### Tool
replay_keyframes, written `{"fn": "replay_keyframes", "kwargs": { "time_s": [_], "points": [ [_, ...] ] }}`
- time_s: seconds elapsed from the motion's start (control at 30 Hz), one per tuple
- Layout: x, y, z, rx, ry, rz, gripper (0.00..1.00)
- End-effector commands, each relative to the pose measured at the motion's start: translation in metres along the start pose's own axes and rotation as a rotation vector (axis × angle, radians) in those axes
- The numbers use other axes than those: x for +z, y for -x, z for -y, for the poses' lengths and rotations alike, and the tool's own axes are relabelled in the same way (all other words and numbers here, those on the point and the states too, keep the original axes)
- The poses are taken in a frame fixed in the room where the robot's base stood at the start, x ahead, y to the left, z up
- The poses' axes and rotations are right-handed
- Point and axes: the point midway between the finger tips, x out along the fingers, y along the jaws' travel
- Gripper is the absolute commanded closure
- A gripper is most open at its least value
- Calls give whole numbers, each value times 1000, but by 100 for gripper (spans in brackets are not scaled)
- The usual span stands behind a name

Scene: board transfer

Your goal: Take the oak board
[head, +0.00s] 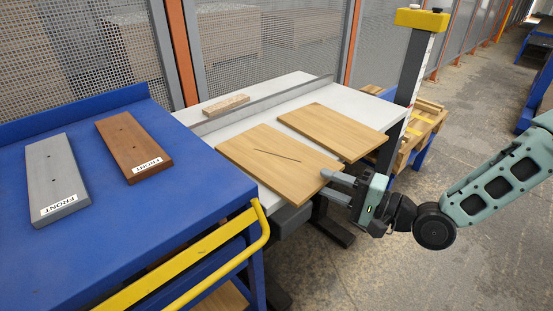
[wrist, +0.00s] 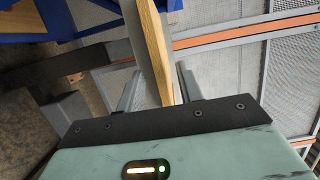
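Two light oak-coloured boards lie on the white table. The nearer board (head: 275,172) has a dark, crack-like line across its top; the other board (head: 333,130) lies behind it to the right and shows no such line. My gripper (head: 336,183) is at the right corner of the nearer board. In the wrist view, the edge of a board (wrist: 153,45) stands between the two fingers of my gripper (wrist: 158,88). The fingers look apart, with narrow gaps beside the board, so my gripper appears open around it. Any contact there is hard to tell.
A blue cart (head: 130,215) with a yellow rail holds a grey board (head: 53,175) and a red-brown board (head: 134,147), both labelled FRONT. A small wooden block (head: 226,105) lies by the grey fence (head: 270,102) on the white table. A post with a yellow top (head: 421,19) stands at right.

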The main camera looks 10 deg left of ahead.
Motion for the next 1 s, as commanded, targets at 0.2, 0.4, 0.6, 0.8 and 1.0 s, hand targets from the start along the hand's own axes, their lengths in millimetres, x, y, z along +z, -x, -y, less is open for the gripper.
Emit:
{"fn": "replay_keyframes", "kwargs": {
  "time_s": [0.2,0.4,0.6,0.8,1.0],
  "points": [
    [-1,-17,0,0,1,-2,64],
    [-1,-17,0,0,0,-2,66],
    [-1,-17,0,0,0,-2,100],
    [-1,-17,1,-3,2,-1,100],
    [-1,-17,18,-5,4,-1,100]
  ]
}}
